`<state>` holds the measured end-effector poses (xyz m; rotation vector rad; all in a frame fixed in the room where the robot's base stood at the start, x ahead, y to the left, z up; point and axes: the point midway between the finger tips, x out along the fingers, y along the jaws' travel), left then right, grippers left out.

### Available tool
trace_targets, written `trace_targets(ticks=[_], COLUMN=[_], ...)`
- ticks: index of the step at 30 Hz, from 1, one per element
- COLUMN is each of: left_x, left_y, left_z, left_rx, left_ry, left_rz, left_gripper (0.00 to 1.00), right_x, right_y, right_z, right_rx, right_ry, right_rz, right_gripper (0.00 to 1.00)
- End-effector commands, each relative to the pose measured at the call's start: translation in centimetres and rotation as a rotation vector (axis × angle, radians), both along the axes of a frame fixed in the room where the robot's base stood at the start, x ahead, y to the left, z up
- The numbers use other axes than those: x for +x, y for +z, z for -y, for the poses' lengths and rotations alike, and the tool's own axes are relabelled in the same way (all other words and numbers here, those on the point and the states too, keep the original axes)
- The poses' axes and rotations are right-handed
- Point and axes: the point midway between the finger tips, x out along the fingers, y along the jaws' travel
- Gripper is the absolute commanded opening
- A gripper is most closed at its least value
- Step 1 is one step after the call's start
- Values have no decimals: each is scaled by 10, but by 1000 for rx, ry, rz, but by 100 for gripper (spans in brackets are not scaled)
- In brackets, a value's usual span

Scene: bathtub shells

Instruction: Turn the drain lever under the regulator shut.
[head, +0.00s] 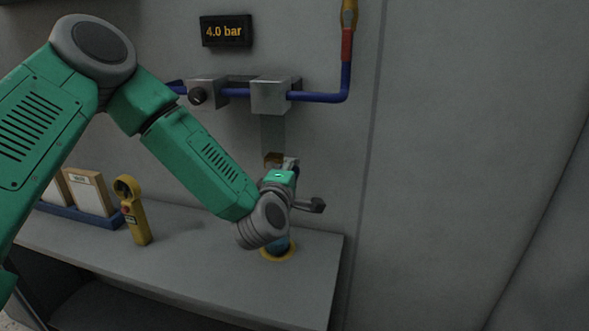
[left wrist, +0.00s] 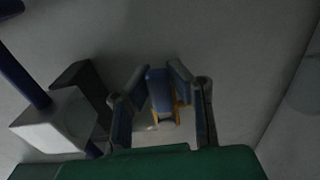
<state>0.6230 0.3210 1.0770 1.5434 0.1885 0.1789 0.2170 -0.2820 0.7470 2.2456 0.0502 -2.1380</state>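The regulator (head: 270,95) is a grey block on the wall pipe, with a pale clear bowl (head: 272,133) beneath it. A brass fitting (head: 273,159) shows below the bowl, partly covered by my left gripper (head: 302,184). In the left wrist view, a blue lever (left wrist: 160,88) with a yellow-brass part (left wrist: 177,115) lies between the two fingers of the left gripper (left wrist: 160,78). The fingertips are very near the lever's sides. I cannot tell if they press on it. In the head view the lever is hidden behind the gripper. My right gripper is out of view.
A display (head: 225,31) reads 4.0 bar. A blue pipe (head: 318,97) and a valve block with a black knob (head: 197,96) run along the wall. A yellow handheld device (head: 133,212) stands on the grey bench (head: 190,250). A yellow ring (head: 278,254) is below my wrist.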

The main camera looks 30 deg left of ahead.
Motion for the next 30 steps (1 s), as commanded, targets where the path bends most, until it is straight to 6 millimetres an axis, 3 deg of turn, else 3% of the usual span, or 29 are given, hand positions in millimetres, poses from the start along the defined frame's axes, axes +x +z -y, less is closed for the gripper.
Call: trace_targets(ticks=[14,30], left_x=[-6,-103], left_y=[1,-2], left_z=[1,23], left_rx=[5,2], left_ry=[1,-1], left_rz=[3,-4], left_gripper=[38,38], right_x=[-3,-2], right_y=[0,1], right_z=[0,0], right_rx=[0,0], right_ry=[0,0], right_rz=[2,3], right_gripper=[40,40])
